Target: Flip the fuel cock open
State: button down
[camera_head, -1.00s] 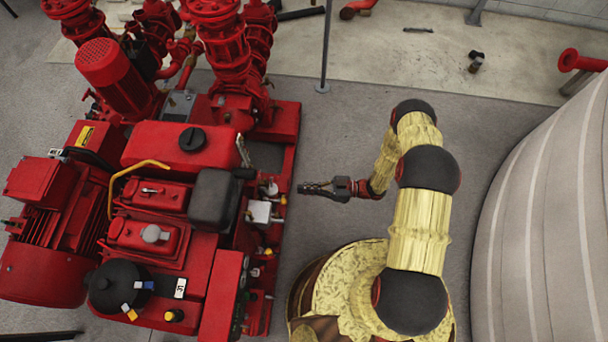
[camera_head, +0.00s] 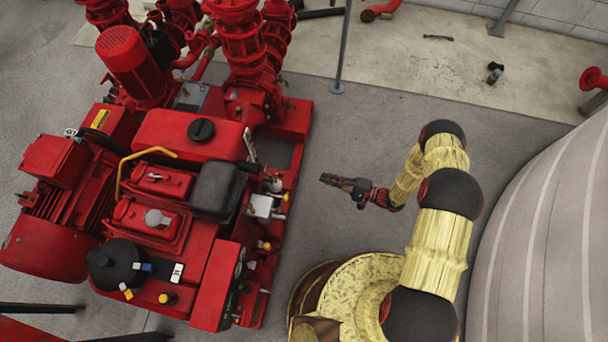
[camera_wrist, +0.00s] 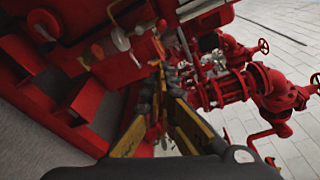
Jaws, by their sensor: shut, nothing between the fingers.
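The red pumpset (camera_head: 216,262) fills the left of the head view. Its side facing my arm carries small fittings, among them a pale box (camera_head: 262,206) and a yellow-tipped part (camera_head: 266,245). I cannot tell for sure which one is the fuel cock or how its lever stands. My gripper (camera_head: 326,179) is shut and empty, over the floor just right of the pumpset and apart from it. In the wrist view its fingers (camera_wrist: 160,82) point toward the machine's side.
A red tank with a black cap (camera_head: 201,130) and a black box (camera_head: 218,190) rise on the pumpset. Red pipes and valves (camera_wrist: 275,92) stand at the wrist view's right. A thin grey post (camera_head: 340,50) stands behind. A large pale ribbed tank (camera_head: 550,240) closes the right side.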

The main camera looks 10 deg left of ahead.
aim_at(280, 177)
jog(key=a+b, duration=0.2)
jog(key=a, duration=1.1)
jog(key=shift+w+b, duration=0.2)
jog(key=shift+b, duration=0.1)
jog(key=shift+r, duration=0.1)
jog(key=shift+s+a+r, duration=0.2)
jog(key=shift+s+a, duration=0.1)
jog(key=shift+s, duration=0.15)
